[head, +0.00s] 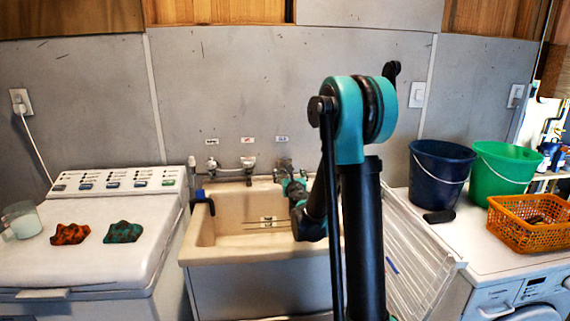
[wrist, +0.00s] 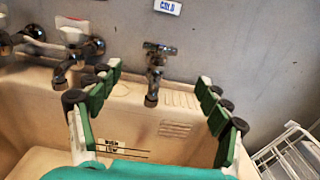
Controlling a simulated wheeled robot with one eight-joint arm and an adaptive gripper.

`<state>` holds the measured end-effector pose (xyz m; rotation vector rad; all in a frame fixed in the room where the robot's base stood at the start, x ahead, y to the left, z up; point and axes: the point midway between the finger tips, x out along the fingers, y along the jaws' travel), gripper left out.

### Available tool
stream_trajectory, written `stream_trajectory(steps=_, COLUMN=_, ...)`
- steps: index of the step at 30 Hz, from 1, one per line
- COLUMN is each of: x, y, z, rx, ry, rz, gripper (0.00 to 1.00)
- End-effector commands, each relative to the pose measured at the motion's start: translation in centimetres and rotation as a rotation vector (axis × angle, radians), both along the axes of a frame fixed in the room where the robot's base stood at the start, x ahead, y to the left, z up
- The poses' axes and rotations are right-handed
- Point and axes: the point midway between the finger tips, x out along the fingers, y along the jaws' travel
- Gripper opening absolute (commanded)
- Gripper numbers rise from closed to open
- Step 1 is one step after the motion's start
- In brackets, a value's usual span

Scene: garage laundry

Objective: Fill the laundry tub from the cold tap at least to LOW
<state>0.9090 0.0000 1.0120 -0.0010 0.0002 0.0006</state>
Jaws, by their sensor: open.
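The beige laundry tub (head: 228,213) stands at the centre against the wall, and its back ledge and inner wall show in the wrist view (wrist: 150,125). The cold tap (wrist: 154,72), metal with a cross handle and a down-turned spout, sits under a blue-lettered COLD label (wrist: 168,6). My gripper (wrist: 158,82) is open and empty, its green-padded fingers on either side of the cold tap in the picture; contact cannot be told. No water stream shows at the spout. A marked label with dark lines (wrist: 114,147) is on the tub wall; its lettering is too small to read.
More taps (wrist: 85,50) and a spout are left of the cold tap. A washer (head: 95,235) with two cloths stands left. At right are a white rack (wrist: 290,155), blue bucket (head: 440,165), green bucket (head: 503,168) and orange basket (head: 525,225).

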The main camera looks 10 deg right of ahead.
Motion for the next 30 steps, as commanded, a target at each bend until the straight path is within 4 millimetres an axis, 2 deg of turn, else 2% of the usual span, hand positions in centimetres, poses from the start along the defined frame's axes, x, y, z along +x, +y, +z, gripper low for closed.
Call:
stream_trajectory(steps=1, x=1.1, y=0.0, z=0.0, rx=0.000, ry=0.000, rz=-0.001, gripper=0.78)
stream_trajectory(steps=9, x=6.5, y=0.0, z=0.0, rx=0.001, ry=0.000, rz=-0.001, gripper=0.78)
stream_trajectory(steps=15, x=9.8, y=0.0, z=0.0, rx=0.001, ry=0.000, rz=0.000, gripper=0.78)
stream_trajectory(steps=21, x=11.5, y=0.0, z=0.0, rx=0.001, ry=0.000, rz=0.000, gripper=0.78)
stream_trajectory(steps=30, x=11.8, y=0.0, z=0.0, rx=0.001, ry=0.000, rz=0.000, gripper=0.78)
